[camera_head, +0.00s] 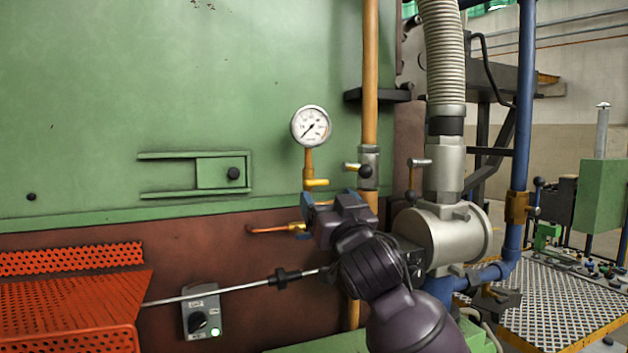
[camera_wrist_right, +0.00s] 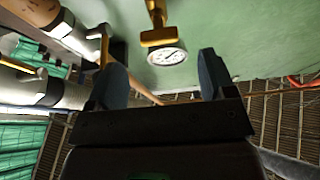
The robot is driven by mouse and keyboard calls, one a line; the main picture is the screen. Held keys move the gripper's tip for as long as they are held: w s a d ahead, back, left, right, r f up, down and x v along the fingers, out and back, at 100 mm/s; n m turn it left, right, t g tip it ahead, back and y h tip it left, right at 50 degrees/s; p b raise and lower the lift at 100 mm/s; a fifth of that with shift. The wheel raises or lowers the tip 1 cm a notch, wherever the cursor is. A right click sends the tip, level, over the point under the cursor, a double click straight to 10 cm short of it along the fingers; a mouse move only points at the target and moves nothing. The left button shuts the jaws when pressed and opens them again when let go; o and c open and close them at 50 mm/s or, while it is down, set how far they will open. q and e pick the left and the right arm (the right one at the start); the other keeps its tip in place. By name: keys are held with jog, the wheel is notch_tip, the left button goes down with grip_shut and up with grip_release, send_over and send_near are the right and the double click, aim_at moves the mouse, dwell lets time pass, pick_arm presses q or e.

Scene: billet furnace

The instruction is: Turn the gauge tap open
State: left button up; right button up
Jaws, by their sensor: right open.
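The pressure gauge (camera_head: 311,126) has a white round dial and stands on a brass stem against the green furnace wall. The gauge tap (camera_head: 316,183) is on that stem below the dial, with a yellow lever pointing sideways to the right. My right gripper (camera_head: 303,217) is open, just below the tap and apart from it, with blue fingers. In the right wrist view the fingers (camera_wrist_right: 162,75) are spread with nothing between them, and the brass tap (camera_wrist_right: 158,37) and the dial show beyond them. My left gripper is not in view.
An orange pipe (camera_head: 370,60) with a black-knobbed valve (camera_head: 367,170) stands close right of the tap. A grey cylinder (camera_head: 450,238) with a ribbed hose is further right. A thin rod (camera_head: 235,289) and a switch box (camera_head: 201,312) are lower left. The wall left of the gauge is mostly clear.

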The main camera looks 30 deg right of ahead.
aim_at(318, 185)
jog(key=p+x, duration=0.1)
jog(key=x, duration=0.6)
jog(key=shift+s, duration=0.1)
jog(key=c, duration=0.9)
